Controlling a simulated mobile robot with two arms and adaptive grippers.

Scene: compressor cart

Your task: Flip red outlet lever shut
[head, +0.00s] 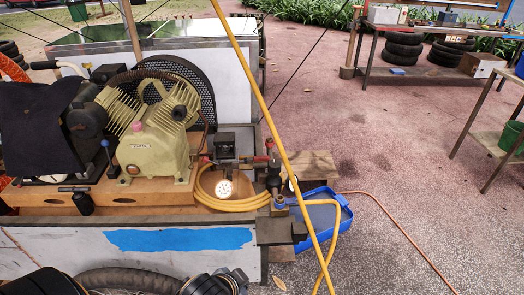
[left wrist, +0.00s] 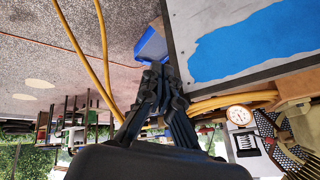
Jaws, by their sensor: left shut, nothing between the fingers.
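Small red parts (head: 268,145) show among the outlet fittings (head: 274,178) at the cart's right end in the head view. They are too small to tell which is the lever or how it is turned. In the left wrist view my left gripper (left wrist: 157,75) is shut and empty, its fingers together. It is apart from the fittings, in front of the cart's blue-painted side (left wrist: 255,45). The gripper hides part of the cart end there, and I cannot make out the lever. My right gripper is not in view.
A yellow hose (head: 262,95) crosses in front of the cart's right end, and more hose lies coiled by a white gauge (head: 224,188). A blue tray (head: 335,222) sits beyond the cart's end. The pump (head: 152,145) fills the cart's middle. Pavement at right is mostly clear.

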